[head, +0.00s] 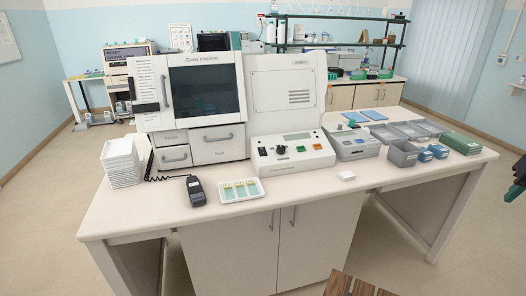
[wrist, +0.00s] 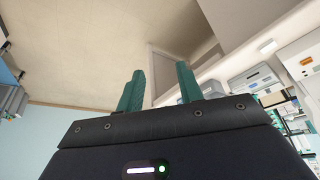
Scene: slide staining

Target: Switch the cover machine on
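The cover machine (head: 205,90) stands at the back of the white bench, a white cabinet with a dark window and drawers labelled in front. Whether the machine is on cannot be told. My gripper (wrist: 160,72) shows two green fingers spread apart with nothing between them in the wrist view. In the head view, it shows at the right edge (head: 513,192), partly cut off, away from the panel and beyond the bench's right end.
A stack of white trays (head: 123,162), a corded black handset (head: 197,191) and a slide tray (head: 241,196) lie left of the panel. A grey device (head: 352,149), grey bins (head: 403,153) and blue boxes stand right. A brown slatted thing (head: 355,286) is at the bottom.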

